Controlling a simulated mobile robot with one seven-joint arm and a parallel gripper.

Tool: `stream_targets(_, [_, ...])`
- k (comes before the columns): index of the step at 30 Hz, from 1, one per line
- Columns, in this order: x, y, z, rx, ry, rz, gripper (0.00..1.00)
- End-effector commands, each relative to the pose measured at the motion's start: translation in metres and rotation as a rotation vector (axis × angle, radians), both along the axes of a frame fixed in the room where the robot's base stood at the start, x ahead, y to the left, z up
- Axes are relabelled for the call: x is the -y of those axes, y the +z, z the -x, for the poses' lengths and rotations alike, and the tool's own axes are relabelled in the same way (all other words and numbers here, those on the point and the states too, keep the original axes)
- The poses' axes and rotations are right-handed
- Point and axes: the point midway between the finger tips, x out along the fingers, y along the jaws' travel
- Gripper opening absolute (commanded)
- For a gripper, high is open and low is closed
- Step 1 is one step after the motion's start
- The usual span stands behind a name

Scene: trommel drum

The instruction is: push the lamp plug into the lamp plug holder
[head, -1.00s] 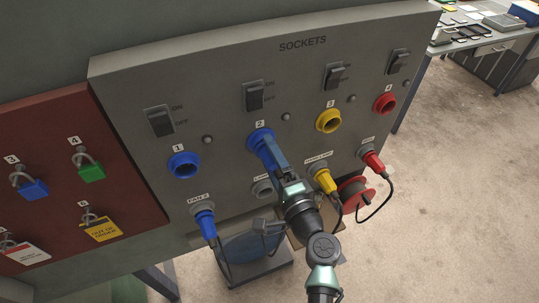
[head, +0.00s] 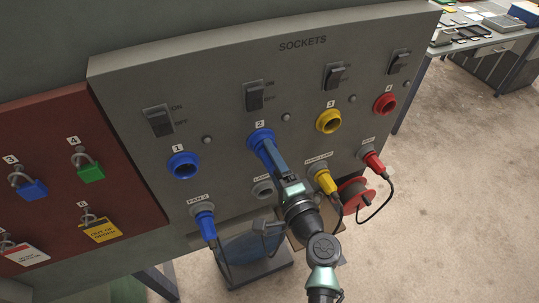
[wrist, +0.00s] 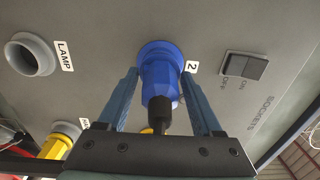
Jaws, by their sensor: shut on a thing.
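The lamp plug (wrist: 160,85) is blue with a black cable end and sits at blue socket 2 (head: 260,138) on the grey panel. How deep it sits cannot be told. My gripper (wrist: 160,76) has a finger on each side of the plug and is shut on it. In the head view, my gripper (head: 268,148) reaches up to socket 2 and hides most of the plug. The lamp plug holder (head: 263,190) is a grey round ring under the LAMP label, below socket 2. It is empty and shows at upper left in the wrist view (wrist: 30,55).
Blue socket 1 (head: 183,165), yellow socket 3 (head: 329,121) and red socket 4 (head: 385,103) are empty. A blue plug (head: 204,223), yellow plug (head: 325,180) and red plug (head: 373,162) sit in other holders with hanging cables. Switches stand above the sockets.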

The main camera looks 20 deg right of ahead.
Motion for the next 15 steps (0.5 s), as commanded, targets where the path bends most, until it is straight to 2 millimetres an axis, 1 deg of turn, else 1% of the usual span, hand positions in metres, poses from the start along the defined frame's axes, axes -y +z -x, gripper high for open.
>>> stream_targets(1, [0.0000, 0.0000, 0.0000, 0.000, 0.000, 0.000, 0.34])
stream_targets(5, [0.0000, 0.0000, 0.0000, 0.000, 0.000, 0.000, 0.11])
stream_targets(6, [0.0000, 0.0000, 0.0000, 0.000, 0.000, 0.000, 0.04])
stream_targets(7, [0.0001, 0.0000, 0.0000, 0.000, 0.000, 0.000, 0.00])
stream_targets(15, [0.0004, 0.0007, 0.0017, 0.001, -0.001, -0.001, 0.00])
